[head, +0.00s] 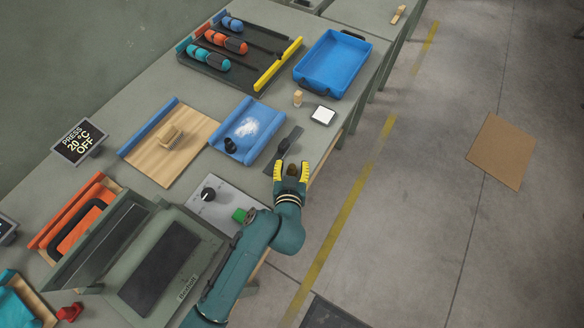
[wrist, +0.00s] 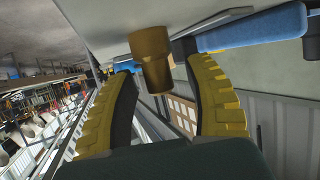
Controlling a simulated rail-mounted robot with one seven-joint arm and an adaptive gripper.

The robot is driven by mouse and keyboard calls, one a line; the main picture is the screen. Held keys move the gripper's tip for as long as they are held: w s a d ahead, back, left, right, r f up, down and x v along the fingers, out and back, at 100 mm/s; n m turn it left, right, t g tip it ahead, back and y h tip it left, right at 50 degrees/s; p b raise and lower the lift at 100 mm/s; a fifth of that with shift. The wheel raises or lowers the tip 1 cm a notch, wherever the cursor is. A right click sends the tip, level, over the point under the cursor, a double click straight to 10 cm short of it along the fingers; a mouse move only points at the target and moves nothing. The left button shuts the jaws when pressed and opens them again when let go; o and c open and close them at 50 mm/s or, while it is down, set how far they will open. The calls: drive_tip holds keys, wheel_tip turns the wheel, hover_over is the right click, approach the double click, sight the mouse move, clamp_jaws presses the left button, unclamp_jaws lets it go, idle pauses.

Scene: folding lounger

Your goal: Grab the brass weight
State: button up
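The brass weight (wrist: 151,58) is a small stepped cylinder, wider at one end. In the wrist view it shows between the two fingers of my gripper (wrist: 160,75), with a visible gap on each side. In the head view a small brownish piece that looks like the weight (head: 291,170) shows between the yellow fingertips of my gripper (head: 291,166), by the front edge of the bench. My gripper is open, and I see no finger pressed on the weight. The weight's contact with the bench is hard to make out.
A dark flat strip (head: 287,147) lies just beyond the fingers. A control box with a green button (head: 240,215) stands left of the arm.

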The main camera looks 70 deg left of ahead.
clamp_jaws()
